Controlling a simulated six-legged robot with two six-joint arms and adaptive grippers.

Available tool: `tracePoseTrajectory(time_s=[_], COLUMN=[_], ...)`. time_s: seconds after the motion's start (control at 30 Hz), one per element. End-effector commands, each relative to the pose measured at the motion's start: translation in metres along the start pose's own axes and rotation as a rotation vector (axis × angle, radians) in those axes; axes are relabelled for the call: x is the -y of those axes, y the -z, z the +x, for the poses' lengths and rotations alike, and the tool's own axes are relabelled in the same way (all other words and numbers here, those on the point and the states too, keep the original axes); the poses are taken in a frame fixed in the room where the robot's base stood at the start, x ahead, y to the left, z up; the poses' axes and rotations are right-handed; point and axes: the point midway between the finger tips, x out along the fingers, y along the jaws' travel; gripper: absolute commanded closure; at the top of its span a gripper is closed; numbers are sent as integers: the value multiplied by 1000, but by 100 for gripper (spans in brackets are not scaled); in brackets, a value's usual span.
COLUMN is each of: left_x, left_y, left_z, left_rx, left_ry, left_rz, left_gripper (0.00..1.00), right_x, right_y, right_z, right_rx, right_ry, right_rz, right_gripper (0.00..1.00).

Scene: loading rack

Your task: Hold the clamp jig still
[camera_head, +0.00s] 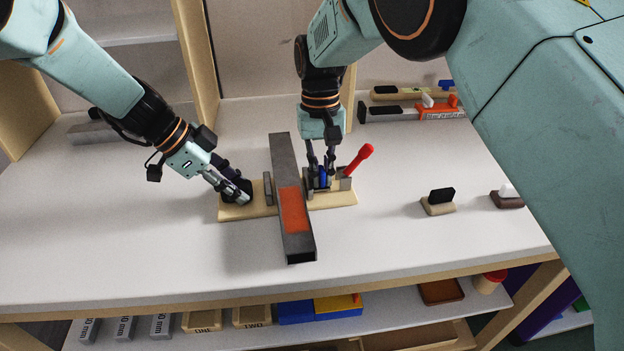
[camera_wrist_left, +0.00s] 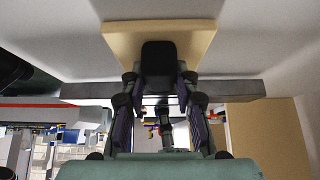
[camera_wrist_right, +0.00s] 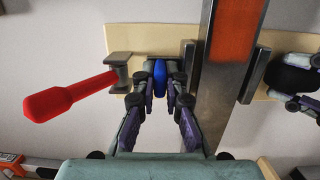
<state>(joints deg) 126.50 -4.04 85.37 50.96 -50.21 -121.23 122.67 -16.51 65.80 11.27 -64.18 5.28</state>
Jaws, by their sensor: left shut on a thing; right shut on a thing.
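The clamp jig has a pale wooden base (camera_head: 232,212) on the white table. A grey metal bar (camera_head: 283,155) with an orange-red patch lies across it, between a grey jaw block (camera_head: 268,188) and the blue part. My left gripper (camera_head: 238,192) is shut on the black knob (camera_wrist_left: 159,60) at the base's left end. My right gripper (camera_head: 320,172) points down and is shut on the blue part (camera_wrist_right: 160,72), right beside the bar. The red handle (camera_head: 358,159) sticks up at a tilt from a grey bracket (camera_wrist_right: 118,72) at the right end. My fingers partly hide the knob and the blue part.
Two small blocks with a black (camera_head: 441,196) and a white top (camera_head: 507,193) stand to the right. Levels and an orange tool (camera_head: 438,110) lie at the back right. Shelves with trays and labelled bars (camera_head: 160,327) are below. The table's front left is clear.

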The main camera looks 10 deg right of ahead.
Motion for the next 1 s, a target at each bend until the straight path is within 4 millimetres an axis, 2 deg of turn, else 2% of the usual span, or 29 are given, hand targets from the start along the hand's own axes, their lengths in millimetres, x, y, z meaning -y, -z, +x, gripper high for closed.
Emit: tracePoseTrajectory(time_s=[0.03,0.53,0.8,0.83,1.0], left_x=[3,3,3,3,3], left_y=[2,1,1,1,1], left_z=[-2,-1,-1,-1,-1], left_rx=[-2,-1,0,0,0], left_ry=[8,9,10,10,10], left_rz=[1,0,0,0,-1], left_gripper=[100,100,100,100,100], right_x=[0,14,15,15,15], right_y=[-4,-6,-6,-6,-6], right_z=[8,9,9,9,9], right_rx=[19,24,26,26,27], right_ry=[-2,0,1,1,1], right_rz=[0,0,0,0,0], right_gripper=[100,100,100,89,74])
